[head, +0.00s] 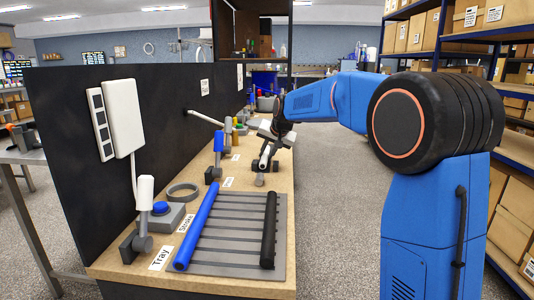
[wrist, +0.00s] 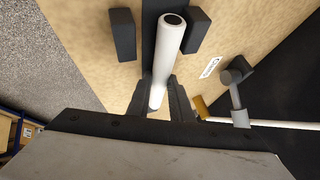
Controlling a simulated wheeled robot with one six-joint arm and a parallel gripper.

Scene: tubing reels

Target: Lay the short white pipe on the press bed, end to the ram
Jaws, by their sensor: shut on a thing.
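My gripper (head: 266,140) is over the middle of the bench, shut on the short white pipe (wrist: 166,62). In the wrist view the pipe sits between the two dark fingers (wrist: 156,105) and its open end points away from the gripper. That end is between two dark blocks (wrist: 122,35) (wrist: 196,30), above a dark strip (wrist: 151,14) that looks like the press bed. I cannot tell whether the pipe touches the strip. In the head view the pipe (head: 264,156) is small and tilted below the gripper. I cannot make out the ram.
A ribbed grey tray (head: 228,238) at the bench's near end holds a long blue pipe (head: 198,225) and a black pipe (head: 268,230). A dark panel (head: 70,130) borders the bench's left side.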

